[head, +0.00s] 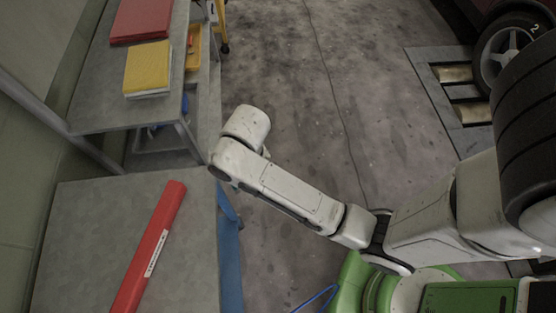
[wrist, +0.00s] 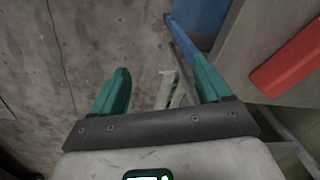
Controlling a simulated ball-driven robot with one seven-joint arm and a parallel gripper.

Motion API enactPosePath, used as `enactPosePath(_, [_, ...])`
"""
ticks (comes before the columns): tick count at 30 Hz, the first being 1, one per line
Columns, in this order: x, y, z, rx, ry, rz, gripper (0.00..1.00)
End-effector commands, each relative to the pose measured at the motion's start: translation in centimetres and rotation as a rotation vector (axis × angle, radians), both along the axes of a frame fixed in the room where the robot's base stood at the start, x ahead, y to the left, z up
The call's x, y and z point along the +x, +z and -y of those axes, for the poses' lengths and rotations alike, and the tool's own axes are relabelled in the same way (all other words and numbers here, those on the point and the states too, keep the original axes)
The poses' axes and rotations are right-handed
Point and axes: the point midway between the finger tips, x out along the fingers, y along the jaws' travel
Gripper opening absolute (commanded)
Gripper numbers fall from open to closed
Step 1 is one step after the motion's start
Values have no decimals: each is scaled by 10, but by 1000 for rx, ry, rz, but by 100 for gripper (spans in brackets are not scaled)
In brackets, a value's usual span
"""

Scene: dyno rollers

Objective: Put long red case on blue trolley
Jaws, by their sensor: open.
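The long red case (head: 150,250) lies on a grey tabletop (head: 85,215) at the lower left of the head view. It is a narrow bar with a white label. A red piece, likely its end, shows at the right of the wrist view (wrist: 288,62). My gripper (wrist: 162,75) is open and empty, its two teal fingers apart above the floor, to the left of the case. In the head view its fingers are hidden behind the arm's end. A blue strip (head: 230,255) stands along the table's right edge; I cannot tell whether it is the blue trolley.
A second grey table (head: 105,92) at the upper left holds a red folder (head: 141,20) and a yellow book (head: 147,68). Bare concrete floor (head: 300,95) lies in the middle, crossed by a cable. A car wheel (head: 507,50) stands near floor rollers (head: 465,100) on the right.

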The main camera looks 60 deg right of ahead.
Motion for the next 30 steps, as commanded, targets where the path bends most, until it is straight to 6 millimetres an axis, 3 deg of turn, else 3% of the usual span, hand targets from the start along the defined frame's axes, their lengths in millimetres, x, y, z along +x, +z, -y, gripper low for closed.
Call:
enactPosePath(1, [-28,-1,11,-28,82,5,77])
enactPosePath(3, [-57,0,19,-61,203,14,77])
enactPosePath(6, [-89,5,25,-95,346,25,77])
enactPosePath(10, [-114,11,27,-118,462,30,77])
enactPosePath(23, [-122,14,27,-127,511,33,77])
enactPosePath(27, [-121,-6,27,-122,511,34,77])
enactPosePath(30, [-121,-6,27,-122,511,34,77])
